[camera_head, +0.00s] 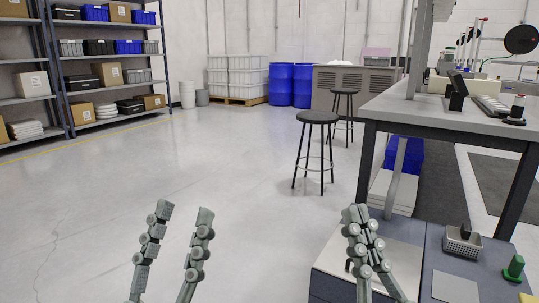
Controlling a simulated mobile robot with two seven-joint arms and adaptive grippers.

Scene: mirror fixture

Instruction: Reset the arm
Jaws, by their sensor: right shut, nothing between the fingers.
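My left gripper (182,213) is at the lower left of the head view. Its two grey jointed fingers point up and stand well apart, with only bare floor seen between them. It is open and empty. My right gripper (362,213) is at the lower middle right. Its fingers are together and hold nothing. It shows in front of the left part of a low grey cabinet (430,252); I cannot tell whether it touches it. The arms behind both grippers are out of the picture.
A small basket (462,243) and a green object (514,268) sit on the low cabinet. A tall workbench (440,122) stands behind it. Two black stools (317,117) stand mid-room. Shelves (100,60) line the left. The floor (200,150) at left and centre is clear.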

